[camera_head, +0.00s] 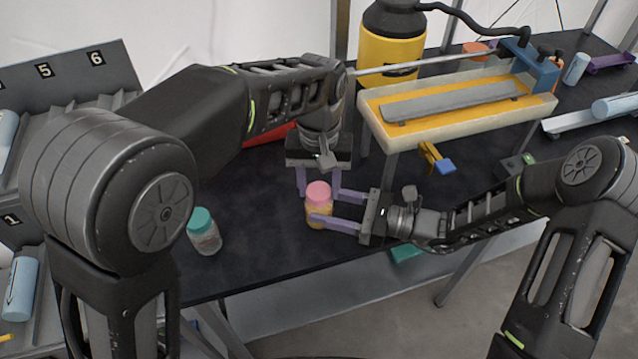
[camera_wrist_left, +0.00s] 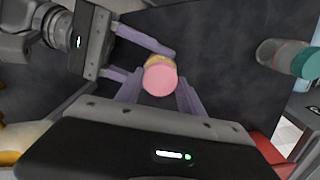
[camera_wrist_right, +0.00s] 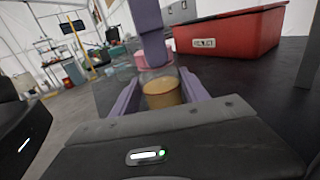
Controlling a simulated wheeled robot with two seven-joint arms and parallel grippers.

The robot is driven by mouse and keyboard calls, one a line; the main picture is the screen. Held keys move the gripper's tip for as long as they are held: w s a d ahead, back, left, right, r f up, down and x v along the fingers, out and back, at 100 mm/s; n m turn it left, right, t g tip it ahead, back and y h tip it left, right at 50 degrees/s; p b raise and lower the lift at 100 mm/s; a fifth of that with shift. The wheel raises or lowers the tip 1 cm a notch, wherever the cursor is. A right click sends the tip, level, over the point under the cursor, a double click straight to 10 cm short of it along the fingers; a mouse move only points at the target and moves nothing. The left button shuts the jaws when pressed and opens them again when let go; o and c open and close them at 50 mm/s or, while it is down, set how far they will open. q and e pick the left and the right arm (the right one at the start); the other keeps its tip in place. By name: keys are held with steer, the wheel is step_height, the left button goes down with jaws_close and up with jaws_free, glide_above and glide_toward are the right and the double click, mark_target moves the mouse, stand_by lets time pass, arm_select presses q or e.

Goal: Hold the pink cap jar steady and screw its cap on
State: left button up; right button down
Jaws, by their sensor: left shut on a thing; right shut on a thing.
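The pink cap jar (camera_head: 317,216) stands upright near the front of the dark table, with yellow-orange contents showing through its clear wall. Its pink cap (camera_head: 319,190) sits at the top of the jar; I cannot tell how tightly it is seated. My left gripper (camera_head: 319,193) reaches down from behind and is shut on the cap, one finger on each side, as the left wrist view (camera_wrist_left: 160,88) shows from above. My right gripper (camera_head: 325,210) comes in from the right and is shut on the jar body. In the right wrist view a left finger partly hides the cap.
A teal-capped jar (camera_head: 205,235) stands to the left near the front edge. A red bin (camera_wrist_right: 232,35) is behind my left gripper. A raised yellow tray (camera_head: 455,125) stands at the back right, near a yellow container (camera_head: 390,45). A numbered rack (camera_head: 70,85) is at the left.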

arm_select(q)
jaws_close()
steer(key=o, duration=0.7)
jaws_free()
steer(key=shift+o, duration=0.2)
steer(key=shift+r, duration=3.75)
arm_select(e)
steer(key=shift+c, duration=2.4)
jaws_free()
steer(key=shift+d, duration=0.1)
